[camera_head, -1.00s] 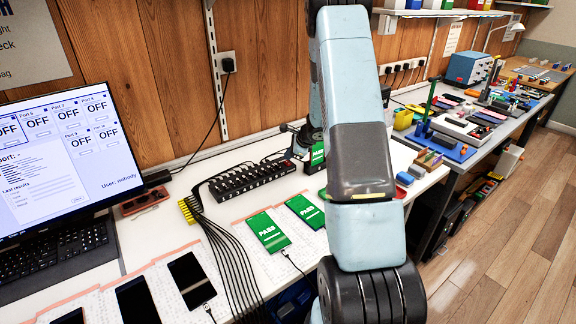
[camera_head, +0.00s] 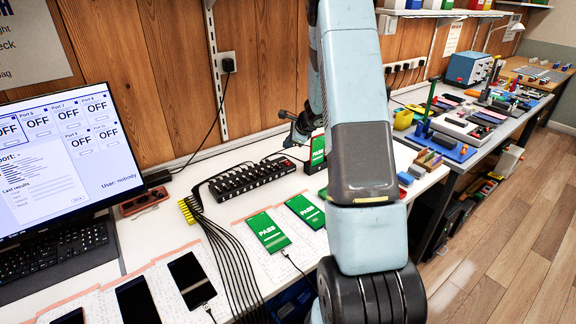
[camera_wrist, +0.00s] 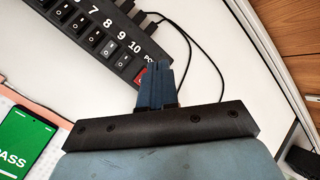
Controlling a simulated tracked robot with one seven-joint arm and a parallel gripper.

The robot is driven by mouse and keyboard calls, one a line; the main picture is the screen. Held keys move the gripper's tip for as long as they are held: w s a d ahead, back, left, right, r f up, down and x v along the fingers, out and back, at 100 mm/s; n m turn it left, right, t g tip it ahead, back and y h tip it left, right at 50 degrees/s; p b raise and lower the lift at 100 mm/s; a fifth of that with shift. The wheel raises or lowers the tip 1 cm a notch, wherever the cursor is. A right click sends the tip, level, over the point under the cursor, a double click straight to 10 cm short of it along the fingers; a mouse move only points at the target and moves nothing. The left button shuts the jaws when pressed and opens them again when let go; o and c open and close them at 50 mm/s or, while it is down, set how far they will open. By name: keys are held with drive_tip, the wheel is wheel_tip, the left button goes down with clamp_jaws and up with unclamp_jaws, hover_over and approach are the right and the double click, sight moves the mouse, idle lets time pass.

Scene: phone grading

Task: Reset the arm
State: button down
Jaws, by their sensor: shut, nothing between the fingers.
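My arm (camera_head: 365,160) rises across the middle of the head view and bends over at the top, its far end hanging beyond the bench's power strip. My gripper (camera_wrist: 157,78) shows in the wrist view as two blue fingers closed together, with nothing between them. In the head view the gripper (camera_head: 285,115) is small and partly hidden behind my arm, above the back of the bench near the wall. In the wrist view the fingers appear over the end of the numbered switch strip (camera_wrist: 90,40); whether they touch it cannot be told, but they look apart.
The switch strip (camera_head: 250,178) carries black cables to the left. Phones with green PASS screens (camera_head: 268,232) and dark phones (camera_head: 190,280) lie on sheets in front. A monitor (camera_head: 70,150) stands at left. The right bench (camera_head: 470,130) is cluttered with parts.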

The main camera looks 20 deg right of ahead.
drive_tip(key=shift+r, duration=0.1)
idle(0.3)
drive_tip(key=s+a+r+n+g+y, duration=0.1)
drive_tip(key=s+a+r+n, duration=0.6)
drive_tip(key=r, duration=0.4)
drive_tip(key=s+a+r+n, duration=0.4)
drive_tip(key=s+a+r, duration=0.4)
drive_tip(key=r, duration=0.3)
drive_tip(key=s+r+n+h, duration=0.1)
drive_tip(key=s+n, duration=0.3)
drive_tip(key=s, duration=0.5)
drive_tip(key=s+a+r+n+h, duration=0.1)
drive_tip(key=s+r+n, duration=0.2)
drive_tip(key=s, duration=0.6)
drive_tip(key=s+a+r+n+h, duration=0.1)
drive_tip(key=s+n, duration=0.3)
drive_tip(key=s, duration=0.5)
drive_tip(key=shift+s+r+n+h, duration=0.3)
drive_tip(key=shift+r+h, duration=0.3)
drive_tip(key=shift+r, duration=0.3)
